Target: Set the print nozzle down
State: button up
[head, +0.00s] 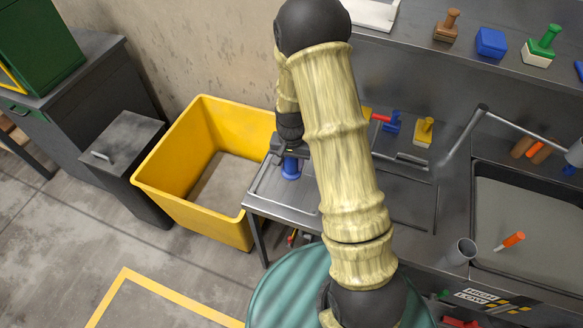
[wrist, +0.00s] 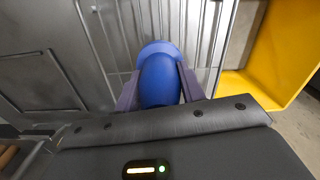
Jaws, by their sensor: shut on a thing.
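A blue piece, which I take to be the print nozzle (head: 290,169), is at the left end of the steel counter in the head view. My gripper (head: 288,152) is shut on it from above. In the wrist view the rounded blue nozzle (wrist: 160,78) sits between my two fingers, with a wider blue flange at its far side. Below it is a ribbed metal draining surface (wrist: 115,30). The nozzle looks upright in the head view. Whether its lower end touches the surface I cannot tell.
A yellow bin (head: 160,185) stands left of the counter. A metal cup (head: 460,251) and a grey-filled basin (head: 535,215) are at the right. The counter's left edge is close to my gripper.

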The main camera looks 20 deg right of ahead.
aim_at(292, 171)
jog(key=shift+f+p, duration=0.35)
jog(key=shift+f, duration=1.7)
jog(key=shift+f, duration=0.15)
jog(key=o, duration=1.1)
notch_tip(292, 171, up, 12)
jog(key=shift+r+b, duration=0.15)
jog(key=shift+b, duration=0.85)
